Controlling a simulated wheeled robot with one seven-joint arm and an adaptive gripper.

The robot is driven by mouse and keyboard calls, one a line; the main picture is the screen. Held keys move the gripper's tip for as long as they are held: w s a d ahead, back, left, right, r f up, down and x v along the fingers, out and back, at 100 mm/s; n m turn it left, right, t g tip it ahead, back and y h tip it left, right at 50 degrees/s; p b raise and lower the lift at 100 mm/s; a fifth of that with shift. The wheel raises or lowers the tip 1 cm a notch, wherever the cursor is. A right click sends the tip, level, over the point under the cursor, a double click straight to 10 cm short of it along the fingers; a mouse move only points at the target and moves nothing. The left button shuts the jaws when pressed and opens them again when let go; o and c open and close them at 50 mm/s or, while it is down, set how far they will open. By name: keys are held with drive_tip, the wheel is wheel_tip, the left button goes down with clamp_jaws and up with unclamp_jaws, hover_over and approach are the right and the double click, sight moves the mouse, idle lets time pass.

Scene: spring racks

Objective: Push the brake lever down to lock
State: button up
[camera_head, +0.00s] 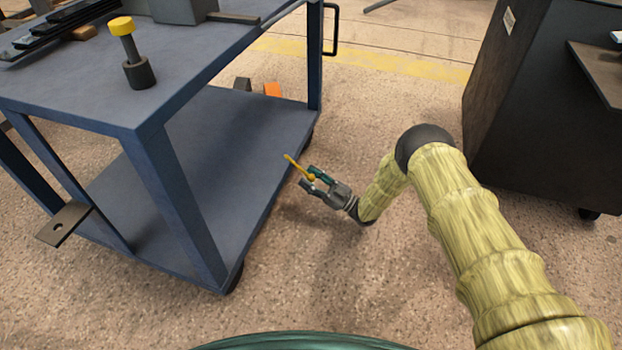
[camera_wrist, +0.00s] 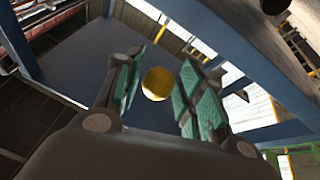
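The brake lever (camera_head: 293,163) is a thin yellow rod at the right side of the blue cart's lower shelf, ending in a round yellow knob. It slants, with its far end up and to the left in the head view. My gripper (camera_head: 314,179) is at the knob end, with its fingers on either side of the knob. In the wrist view, the yellow knob (camera_wrist: 157,83) sits between the two green-padded fingers of my gripper (camera_wrist: 160,72), which are open with small gaps beside it. The rod is hidden behind the knob there.
The blue cart (camera_head: 160,150) fills the left, with a yellow-capped post (camera_head: 133,52) on top and a brown plate (camera_head: 64,223) sticking out at its near left. A dark cabinet (camera_head: 530,110) stands at the right. Bare floor (camera_head: 320,265) lies between.

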drive_tip(key=shift+d, duration=0.1)
drive_tip(key=v, duration=1.2)
idle(0.6)
